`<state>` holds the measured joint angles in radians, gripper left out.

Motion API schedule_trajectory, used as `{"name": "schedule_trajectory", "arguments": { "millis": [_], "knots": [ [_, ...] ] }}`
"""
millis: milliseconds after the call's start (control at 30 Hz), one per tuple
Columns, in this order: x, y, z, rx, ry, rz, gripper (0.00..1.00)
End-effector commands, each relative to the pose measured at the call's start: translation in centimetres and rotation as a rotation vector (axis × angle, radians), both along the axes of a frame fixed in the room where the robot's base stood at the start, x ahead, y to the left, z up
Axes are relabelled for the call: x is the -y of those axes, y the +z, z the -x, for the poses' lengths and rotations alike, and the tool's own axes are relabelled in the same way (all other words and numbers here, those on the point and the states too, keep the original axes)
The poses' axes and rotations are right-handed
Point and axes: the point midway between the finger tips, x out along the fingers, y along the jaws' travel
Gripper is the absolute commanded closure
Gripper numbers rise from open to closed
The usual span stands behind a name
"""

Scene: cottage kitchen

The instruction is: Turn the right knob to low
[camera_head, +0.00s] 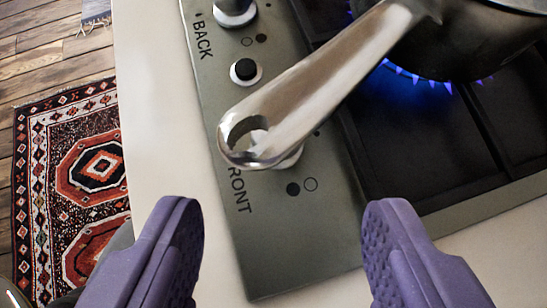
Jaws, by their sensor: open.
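My gripper (283,218) is open and empty, its two purple fingers apart over the front end of the steel hob panel (290,235). One silver knob (235,12) sits at the top edge beside the word BACK, partly cut off. Another knob (289,160) is by the word FRONT, mostly hidden under a pan handle; only a pale rim shows, so its setting cannot be told. It lies ahead of my fingertips, between their lines. Which knob is called right is not marked.
A pan (470,40) stands over a lit blue flame (420,85) at upper right. Its long metal handle (335,85) reaches across the panel. Pale counter (165,100) borders the hob; a patterned rug (75,180) lies at left.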

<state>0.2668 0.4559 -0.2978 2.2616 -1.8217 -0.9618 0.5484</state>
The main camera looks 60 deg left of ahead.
Motion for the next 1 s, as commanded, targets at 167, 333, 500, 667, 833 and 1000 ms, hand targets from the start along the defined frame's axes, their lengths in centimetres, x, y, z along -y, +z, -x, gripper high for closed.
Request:
{"name": "schedule_trajectory", "arguments": {
  "millis": [167,333,500,667,833,1000],
  "knots": [
    [-0.6,-0.9,0.2,-0.013,0.011,0.002,0.41],
    [-2.4,-3.4,-1.0,-0.013,0.012,0.001,0.41],
    [-3.9,-5.0,-2.1,-0.012,0.011,0.001,0.41],
    [-4.4,-5.5,-2.6,-0.011,0.008,0.001,0.41],
    [-4.5,-5.4,-2.6,-0.012,0.008,0.001,0.41],
    [-4.5,-5.4,-2.6,-0.011,0.008,0.001,0.66]
  ]
}}
